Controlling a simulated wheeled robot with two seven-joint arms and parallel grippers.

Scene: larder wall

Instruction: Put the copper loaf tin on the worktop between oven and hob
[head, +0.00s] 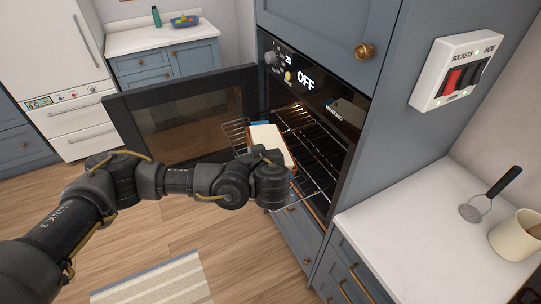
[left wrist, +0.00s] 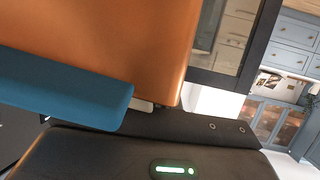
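The copper loaf tin (head: 291,155) is at the open oven, over the pulled-out rack, with a pale top and a blue part at its far end. I cannot tell whether it touches the rack. In the left wrist view the tin's copper side (left wrist: 150,40) fills the upper left, with a blue bar (left wrist: 65,90) along it. My left gripper (head: 268,160) is right at the tin's near side; its fingers are hidden, so its grip cannot be told. My right gripper is in neither view. The white worktop (head: 400,215) lies right of the oven; the hob is not visible.
The oven door (head: 185,115) stands open to the left. The wire rack (head: 310,188) sticks out of the oven. A switch panel (head: 458,72) is above.

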